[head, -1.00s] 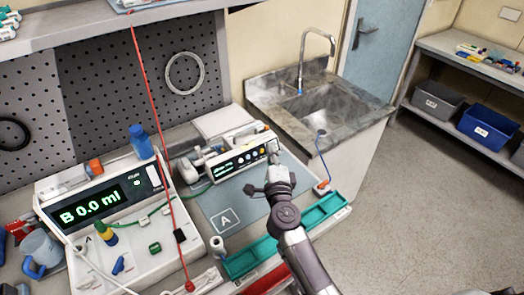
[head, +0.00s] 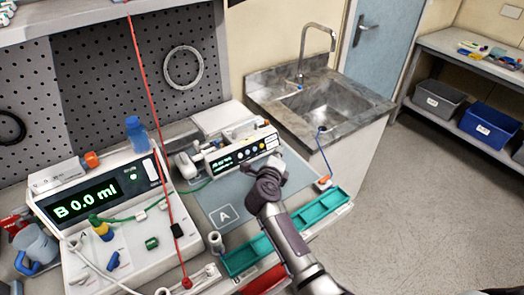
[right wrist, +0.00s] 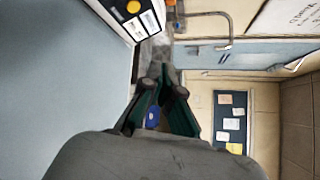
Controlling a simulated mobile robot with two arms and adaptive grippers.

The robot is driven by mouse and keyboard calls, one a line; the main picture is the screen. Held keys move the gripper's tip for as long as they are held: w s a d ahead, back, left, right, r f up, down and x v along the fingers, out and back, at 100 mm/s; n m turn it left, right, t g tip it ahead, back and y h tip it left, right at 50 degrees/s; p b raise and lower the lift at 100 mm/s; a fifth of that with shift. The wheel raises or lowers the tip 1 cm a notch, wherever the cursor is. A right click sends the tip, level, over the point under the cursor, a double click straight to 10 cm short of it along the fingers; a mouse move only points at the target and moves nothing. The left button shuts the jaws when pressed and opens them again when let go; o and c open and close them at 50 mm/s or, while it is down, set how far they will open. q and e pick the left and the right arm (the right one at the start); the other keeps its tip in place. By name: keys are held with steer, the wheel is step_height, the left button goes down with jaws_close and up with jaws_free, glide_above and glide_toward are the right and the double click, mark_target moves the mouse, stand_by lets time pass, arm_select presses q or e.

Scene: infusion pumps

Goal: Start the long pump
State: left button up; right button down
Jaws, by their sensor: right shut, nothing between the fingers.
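The long white pump (head: 230,160) lies on the grey mat (head: 208,204) marked A in the head view. Its dark front panel has a lit display and several round buttons. My right gripper (head: 274,165) is by the pump's right end, its fingers foreshortened; I cannot tell whether they touch it. In the right wrist view, the fingers (right wrist: 160,78) are close together with nothing visible held. Part of the pump's dark panel (right wrist: 143,18), with an orange button, shows beyond and left of the tips. My left gripper is out of view.
A larger pump (head: 140,231) reading "B 0.0 ml" stands on the left, with a red line hanging in front. A green tray (head: 245,262) lies along the bench front, below my right arm. A sink (head: 325,103) is at the back right.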

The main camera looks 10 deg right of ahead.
mark_target(267, 149)
steer(key=w+b, duration=0.1)
steer(key=w+a+f+b, duration=0.1)
steer(key=w+f+b, duration=0.1)
steer(key=w+b, duration=0.1)
steer(key=shift+a+f, duration=0.2)
steer(key=shift+f, duration=0.05)
steer(key=shift+w+a+f+b, duration=0.1)
steer(key=shift+w+a+b, duration=0.2)
steer(key=shift+w+b, duration=0.25)
steer(key=shift+w, duration=0.1)
stand_by(0.8)
steer(key=shift+w+a+f, duration=0.1)
steer(key=shift+w+f, duration=0.05)
steer(key=shift+w, duration=0.2)
